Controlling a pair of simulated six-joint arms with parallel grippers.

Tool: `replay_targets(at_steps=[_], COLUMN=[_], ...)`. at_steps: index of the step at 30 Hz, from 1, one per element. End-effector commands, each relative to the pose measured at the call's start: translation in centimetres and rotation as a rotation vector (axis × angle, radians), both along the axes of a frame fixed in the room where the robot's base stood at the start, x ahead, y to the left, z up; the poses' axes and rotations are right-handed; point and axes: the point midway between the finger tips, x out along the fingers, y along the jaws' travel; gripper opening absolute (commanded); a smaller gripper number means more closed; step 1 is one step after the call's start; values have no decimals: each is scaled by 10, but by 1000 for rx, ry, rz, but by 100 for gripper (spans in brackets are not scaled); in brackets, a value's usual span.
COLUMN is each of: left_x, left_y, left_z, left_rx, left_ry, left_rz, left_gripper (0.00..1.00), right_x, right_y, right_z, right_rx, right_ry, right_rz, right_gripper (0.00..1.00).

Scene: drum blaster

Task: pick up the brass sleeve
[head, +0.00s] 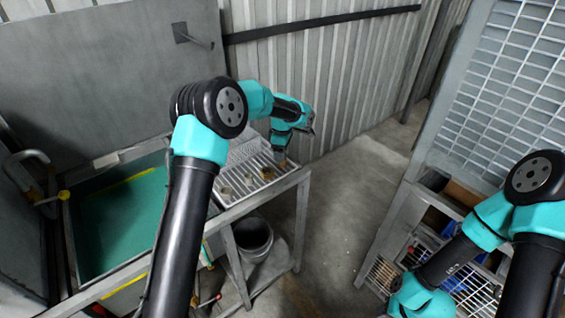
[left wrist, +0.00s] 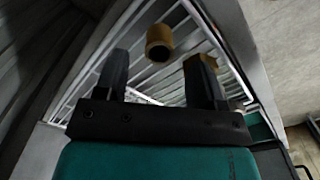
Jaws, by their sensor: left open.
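The brass sleeve (left wrist: 159,42), a short hollow-looking cylinder, shows in the left wrist view over a slatted metal rack. My left gripper (left wrist: 158,68) is open and empty. The sleeve appears ahead of the gap between its fingertips, apart from both fingers. A second brass piece with angular edges (left wrist: 205,62) shows at the tip of the right-hand finger and is partly hidden by it. In the head view my left gripper (head: 281,153) is over the rack, and its fingers are hard to make out. My right arm is at lower right, with its jaws out of frame.
The slatted rack (head: 238,190) holds several small brownish pieces. A green-lined tray (head: 118,222) is left of it on the bench. A dark bucket (head: 253,238) stands below. A corrugated wall (head: 335,85) rises behind. A wire-mesh panel (head: 505,80) is at right.

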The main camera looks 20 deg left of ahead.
Motion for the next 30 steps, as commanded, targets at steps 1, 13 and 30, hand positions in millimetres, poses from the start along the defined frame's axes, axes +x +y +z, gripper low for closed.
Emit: replay_targets(at_steps=[1,13,30], left_x=[0,1,1], left_y=[0,-2,-2], left_z=[-7,-46,-45], left_rx=[0,0,0], left_ry=[3,1,0], left_rz=[0,0,0], left_gripper=[63,63,50], right_x=[0,0,0], right_y=[0,0,0], right_z=[0,0,0], right_rx=[0,0,0], right_ry=[0,0,0], right_rz=[0,0,0], right_gripper=[43,43,43])
